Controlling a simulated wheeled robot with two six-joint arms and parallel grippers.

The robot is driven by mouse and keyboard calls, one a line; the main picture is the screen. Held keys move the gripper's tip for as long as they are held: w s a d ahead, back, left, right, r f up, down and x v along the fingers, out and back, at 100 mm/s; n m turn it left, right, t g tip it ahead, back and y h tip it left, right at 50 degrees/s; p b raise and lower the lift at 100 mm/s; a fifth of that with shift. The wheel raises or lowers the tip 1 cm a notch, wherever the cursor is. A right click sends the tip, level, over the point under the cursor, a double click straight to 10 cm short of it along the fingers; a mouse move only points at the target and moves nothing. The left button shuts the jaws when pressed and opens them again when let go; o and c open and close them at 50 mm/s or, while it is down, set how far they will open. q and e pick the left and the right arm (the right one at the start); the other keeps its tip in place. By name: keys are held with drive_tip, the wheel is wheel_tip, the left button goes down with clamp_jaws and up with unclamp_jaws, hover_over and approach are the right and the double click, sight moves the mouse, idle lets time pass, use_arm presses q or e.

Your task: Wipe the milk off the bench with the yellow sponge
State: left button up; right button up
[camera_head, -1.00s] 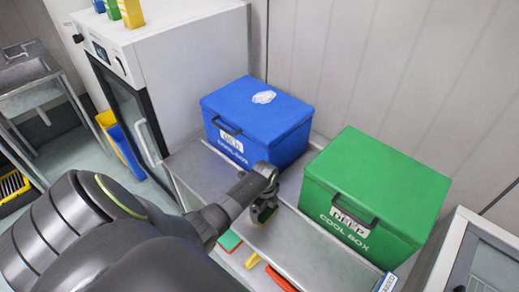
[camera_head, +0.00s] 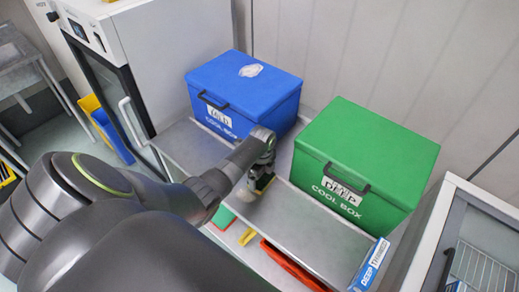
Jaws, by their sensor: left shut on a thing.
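My left gripper (camera_head: 262,168) is over the grey metal bench (camera_head: 310,222), in front of the gap between the blue and green boxes. It is shut on the yellow sponge (camera_head: 264,183), of which only a small yellowish part with a dark side shows under the fingers. I cannot tell whether the sponge touches the bench. No milk is clear on the visible bench top; my left arm hides part of the scene. A white patch (camera_head: 251,70) lies on the blue box's lid; I cannot tell what it is. My right gripper is not in view.
A blue cool box (camera_head: 240,90) and a green cool box (camera_head: 365,150) stand at the bench's back. A white cabinet (camera_head: 150,50) is on the left. Red (camera_head: 290,264), yellow (camera_head: 248,236) and green items lie below the bench's front edge. A blue-and-white box (camera_head: 372,265) is at right.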

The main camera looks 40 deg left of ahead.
sight(264, 176)
use_arm(q)
drive_tip(key=shift+w+d+r+p, duration=0.1)
drive_tip(key=shift+w+r+p, duration=0.45)
drive_tip(key=shift+w+r, duration=0.2)
drive_tip(key=shift+c, duration=0.3)
drive_tip(key=r+p, duration=0.3)
drive_tip(key=shift+w+p, duration=0.25)
drive_tip(key=shift+p, duration=0.05)
drive_tip(key=shift+c, duration=1.1)
drive_tip(key=r, duration=0.1)
drive_tip(key=s+r, duration=0.1)
drive_tip(key=p, duration=0.1)
drive_tip(key=shift+s+d+r+t, duration=0.2)
drive_tip(key=shift+s+r+t, duration=0.1)
drive_tip(key=shift+r, duration=0.1)
clamp_jaws()
drive_tip(key=shift+w+f, duration=0.1)
drive_tip(key=shift+f, duration=0.3)
drive_tip(key=shift+w+r, duration=0.15)
drive_tip(key=shift+r, duration=0.4)
drive_tip(key=shift+w+r, duration=0.4)
drive_tip(key=shift+r, duration=0.05)
drive_tip(key=shift+s+a+r, duration=0.15)
drive_tip(key=shift+s, duration=0.1)
